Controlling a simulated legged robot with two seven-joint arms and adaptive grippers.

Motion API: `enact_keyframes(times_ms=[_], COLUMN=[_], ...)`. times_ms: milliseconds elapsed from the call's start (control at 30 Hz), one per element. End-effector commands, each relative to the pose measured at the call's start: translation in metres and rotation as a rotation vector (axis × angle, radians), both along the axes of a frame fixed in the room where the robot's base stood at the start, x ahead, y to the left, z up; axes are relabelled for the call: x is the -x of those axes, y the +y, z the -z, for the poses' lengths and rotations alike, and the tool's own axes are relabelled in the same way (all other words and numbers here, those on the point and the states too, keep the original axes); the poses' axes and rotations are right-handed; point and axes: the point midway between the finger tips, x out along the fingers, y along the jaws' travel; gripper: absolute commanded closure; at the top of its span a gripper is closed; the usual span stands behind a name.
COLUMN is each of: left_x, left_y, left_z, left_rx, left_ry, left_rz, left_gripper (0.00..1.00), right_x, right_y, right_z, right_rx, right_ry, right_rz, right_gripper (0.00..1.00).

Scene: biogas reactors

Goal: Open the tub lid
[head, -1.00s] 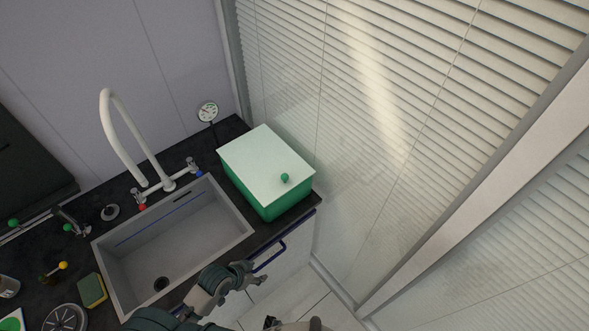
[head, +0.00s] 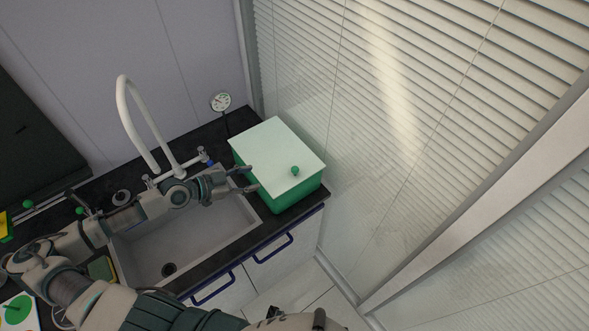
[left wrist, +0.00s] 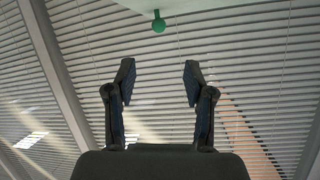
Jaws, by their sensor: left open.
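The tub (head: 290,203) is a green box on the dark counter in the right corner, right of the sink. Its pale, whitish-green lid (head: 272,150) lies flat on top, closed, with a small green ball knob (head: 295,171) near its right side. My left gripper (head: 251,178) is open and empty at the left side of the tub, its fingers pointing toward the knob. In the left wrist view the knob (left wrist: 158,22) hangs at the top, beyond and above the open fingers (left wrist: 160,80), apart from them. My right gripper is not clearly seen.
My left arm crosses over the sink (head: 230,222), below the tall white faucet (head: 135,115). A gauge (head: 220,101) stands behind the tub. A glass wall with blinds (head: 400,140) runs close along the tub's right side.

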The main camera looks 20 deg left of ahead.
Motion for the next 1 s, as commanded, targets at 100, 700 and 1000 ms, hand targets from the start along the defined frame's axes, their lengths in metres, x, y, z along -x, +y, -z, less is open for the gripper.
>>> enact_keyframes(times_ms=[100, 700, 1000], left_x=[-0.008, -0.086, -0.108], left_y=[-0.007, -0.088, -0.109], left_z=[0.001, 0.046, 0.061], left_rx=[0.006, 0.004, 0.0], left_ry=[-0.004, 0.002, 0.002], left_rz=[-0.001, 0.003, 0.004], left_gripper=[0.47, 0.47, 0.47], right_x=[-0.001, -0.003, -0.003], right_y=[-0.001, 0.0, 0.0], right_z=[-0.005, -0.037, -0.042], right_rx=[0.001, 0.0, 0.001], right_ry=[-0.001, -0.004, -0.005], right_rz=[0.0, -0.001, 0.0], right_gripper=[0.6, 0.6, 0.6])
